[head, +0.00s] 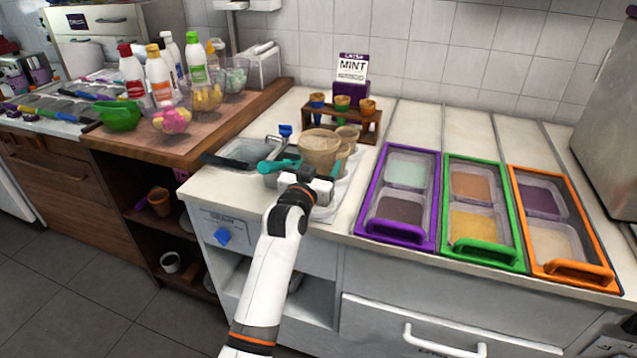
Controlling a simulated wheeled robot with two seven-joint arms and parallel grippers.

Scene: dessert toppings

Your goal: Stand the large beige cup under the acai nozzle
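A large beige cup (318,148) stands upright among smaller beige cups (347,138) in a pale holder (345,190) on the white counter. My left gripper (312,184) is at the near side of the cups, just below the large cup in the head view. Its fingertips are small and partly hidden, so I cannot tell whether it is open or touches the cup. No acai nozzle is recognisable in this view. My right gripper is not clearly visible.
A metal machine (612,110) stands at the right edge. Purple (398,232), green (487,250) and orange (570,270) framed topping bins fill the right counter. A teal-handled tool (278,166) lies left of the cups. A wooden rack (340,115) of small cones stands behind.

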